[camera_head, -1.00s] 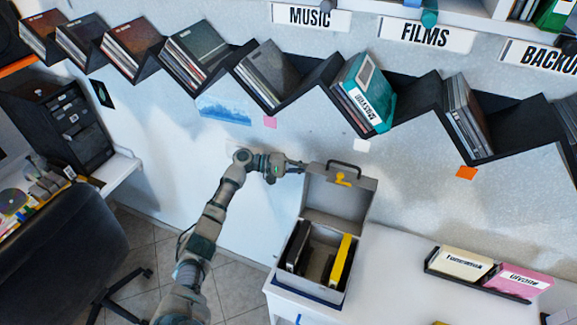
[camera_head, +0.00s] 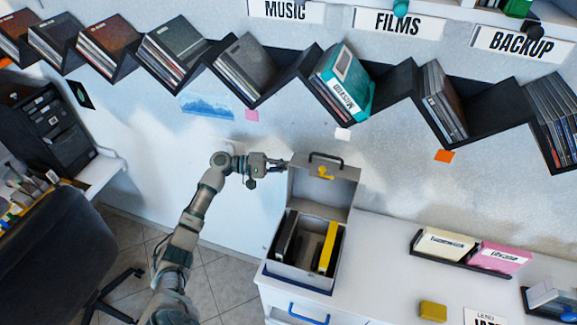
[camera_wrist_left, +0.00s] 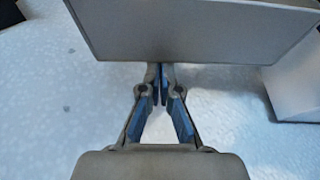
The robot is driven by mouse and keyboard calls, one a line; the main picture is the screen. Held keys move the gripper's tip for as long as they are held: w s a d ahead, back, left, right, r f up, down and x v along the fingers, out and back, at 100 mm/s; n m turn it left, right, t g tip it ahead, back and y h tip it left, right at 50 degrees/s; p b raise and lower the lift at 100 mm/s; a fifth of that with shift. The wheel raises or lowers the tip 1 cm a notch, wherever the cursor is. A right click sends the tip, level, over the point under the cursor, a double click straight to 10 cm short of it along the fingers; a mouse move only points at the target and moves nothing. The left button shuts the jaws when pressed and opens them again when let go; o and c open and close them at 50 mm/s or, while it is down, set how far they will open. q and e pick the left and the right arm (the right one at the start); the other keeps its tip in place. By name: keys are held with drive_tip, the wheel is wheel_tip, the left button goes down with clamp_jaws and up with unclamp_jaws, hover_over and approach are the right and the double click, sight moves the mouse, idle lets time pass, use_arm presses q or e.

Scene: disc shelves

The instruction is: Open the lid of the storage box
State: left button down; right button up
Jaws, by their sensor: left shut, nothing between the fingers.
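The grey storage box (camera_head: 286,273) stands on the white cabinet's left end. Its lid (camera_head: 318,192) is raised upright at the back, with a black handle on the top edge and a yellow latch. Dark cases and a yellow case stand inside the box. My left gripper (camera_head: 284,166) is at the lid's upper left edge. In the left wrist view, my left gripper (camera_wrist_left: 161,85) is shut and empty, its tips at the edge of a grey panel (camera_wrist_left: 190,30), which looks like the lid. I cannot tell whether they touch it. My right gripper is not in view.
The white cabinet top (camera_head: 375,265) is clear just right of the box. Farther right are a black tray (camera_head: 455,262) with cream and pink cases and a yellow block (camera_head: 433,311). A zigzag disc shelf (camera_head: 390,92) runs along the wall above. A dark chair (camera_head: 60,255) stands left.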

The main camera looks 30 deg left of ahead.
use_arm(q)
drive_tip(key=v, duration=1.2)
drive_tip(key=shift+f, duration=0.15)
